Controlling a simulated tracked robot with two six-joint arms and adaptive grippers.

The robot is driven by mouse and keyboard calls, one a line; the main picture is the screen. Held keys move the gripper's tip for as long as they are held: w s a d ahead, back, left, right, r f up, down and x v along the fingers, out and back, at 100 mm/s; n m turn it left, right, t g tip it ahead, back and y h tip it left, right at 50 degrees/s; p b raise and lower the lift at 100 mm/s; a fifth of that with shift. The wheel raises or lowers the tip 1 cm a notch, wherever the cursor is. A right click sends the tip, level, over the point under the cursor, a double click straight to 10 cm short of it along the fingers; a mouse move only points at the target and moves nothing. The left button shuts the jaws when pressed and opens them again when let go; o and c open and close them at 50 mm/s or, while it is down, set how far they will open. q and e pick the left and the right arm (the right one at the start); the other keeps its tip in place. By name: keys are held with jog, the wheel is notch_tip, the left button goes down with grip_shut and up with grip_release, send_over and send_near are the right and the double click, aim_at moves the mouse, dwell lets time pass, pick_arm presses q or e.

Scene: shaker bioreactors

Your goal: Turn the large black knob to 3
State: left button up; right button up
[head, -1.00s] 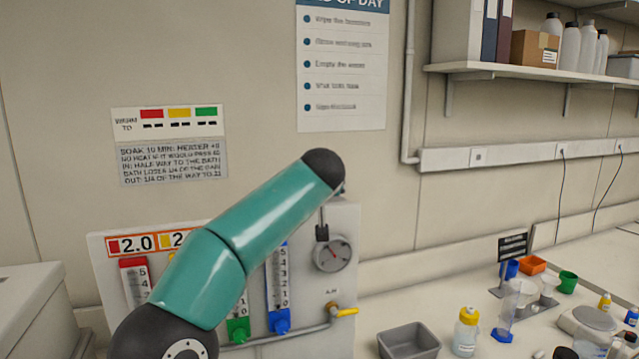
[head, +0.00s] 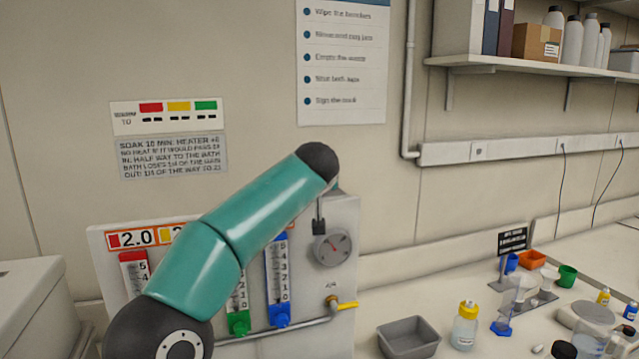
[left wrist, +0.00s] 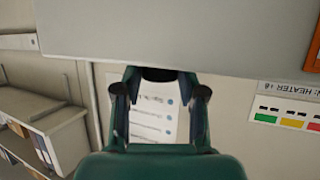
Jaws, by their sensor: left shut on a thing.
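My left gripper (left wrist: 160,92) shows in the left wrist view, with its two fingers closed on a dark rounded thing (left wrist: 158,74) at the edge of a pale grey surface. This appears to be the large black knob, but only a small part shows and its scale and pointer cannot be read. In the head view my left arm crosses in front of the grey panel (head: 347,215) and covers much of it; the gripper and the knob cannot be made out there. My right gripper is in neither view.
A grey tray (head: 409,338) and a yellow-capped bottle (head: 465,325) stand on the bench to the right. A wall shelf (head: 500,60) is at upper right.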

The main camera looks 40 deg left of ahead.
pick_arm(q)
jog(key=shift+s+a+m+t+h, duration=0.1)
jog(key=shift+a+m+t+h, duration=0.1)
jog(key=shift+m+t+h, duration=0.55)
jog(key=shift+s+a+m+t+h, duration=0.15)
jog(key=shift+m+t+h, duration=0.3)
jog(key=shift+m+h, duration=0.55)
jog(key=shift+a+m+t+h, duration=0.1)
jog(key=shift+m+t+h, duration=0.2)
jog(key=shift+m+h, duration=0.85)
jog(key=shift+h, duration=0.1)
jog(key=o, duration=1.1)
jog(key=v, duration=1.2)
